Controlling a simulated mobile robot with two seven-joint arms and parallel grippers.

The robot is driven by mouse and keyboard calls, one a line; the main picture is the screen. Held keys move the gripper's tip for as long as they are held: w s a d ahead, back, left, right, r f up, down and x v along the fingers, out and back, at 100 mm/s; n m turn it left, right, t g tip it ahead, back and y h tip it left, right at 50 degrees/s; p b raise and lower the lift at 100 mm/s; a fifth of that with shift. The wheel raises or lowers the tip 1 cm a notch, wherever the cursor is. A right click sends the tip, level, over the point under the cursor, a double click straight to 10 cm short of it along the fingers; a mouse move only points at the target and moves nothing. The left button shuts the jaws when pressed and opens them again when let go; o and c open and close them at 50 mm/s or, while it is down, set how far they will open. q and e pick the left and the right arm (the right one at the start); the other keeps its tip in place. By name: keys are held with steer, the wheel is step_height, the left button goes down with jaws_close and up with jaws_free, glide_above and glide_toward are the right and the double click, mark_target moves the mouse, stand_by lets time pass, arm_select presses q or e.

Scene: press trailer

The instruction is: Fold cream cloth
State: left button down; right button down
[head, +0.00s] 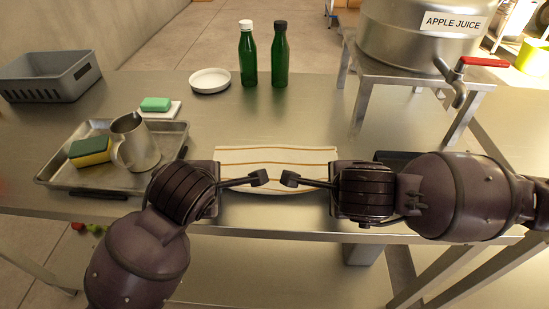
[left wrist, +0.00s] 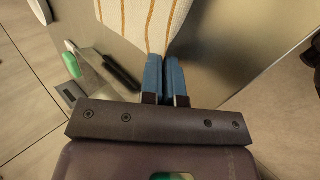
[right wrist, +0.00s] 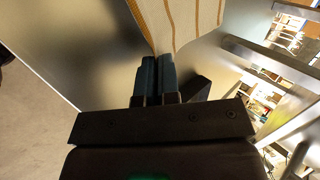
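The cream cloth (head: 275,155) with orange-brown stripes lies on the steel table in front of me, in the head view. My left gripper (head: 264,177) reaches in from the left over its near part, and my right gripper (head: 287,178) from the right, with a small gap between them. In the left wrist view, the cloth (left wrist: 150,22) narrows to the closed blue fingers (left wrist: 165,62). In the right wrist view, the cloth (right wrist: 178,20) likewise runs down to the closed fingertips (right wrist: 157,62). Both grippers look shut on the cloth; the exact pinch is hidden by the fingers.
A metal tray (head: 60,178) at left holds a jug (head: 140,145) and a sponge (head: 90,151). Behind are a grey crate (head: 50,85), green soap (head: 155,104), a white dish (head: 210,80) and two green bottles (head: 248,60). An apple juice dispenser (head: 415,35) stands back right.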

arm_select(q)
steer(key=c, duration=1)
jaws_free()
arm_select(e)
steer(key=c, duration=1)
jaws_free()
arm_select(q)
steer(key=s+r, duration=0.4)
steer(key=r, duration=0.5)
steer(key=shift+d, duration=0.15)
arm_select(e)
steer(key=s+r, duration=0.4)
steer(key=r, duration=0.5)
arm_select(q)
steer(key=shift+r, duration=0.15)
steer(key=shift+w+d+f, duration=0.2)
steer(key=shift+w+f, duration=0.05)
steer(key=shift+w, duration=0.05)
arm_select(e)
steer(key=shift+w+f, duration=0.2)
steer(key=shift+f, duration=0.2)
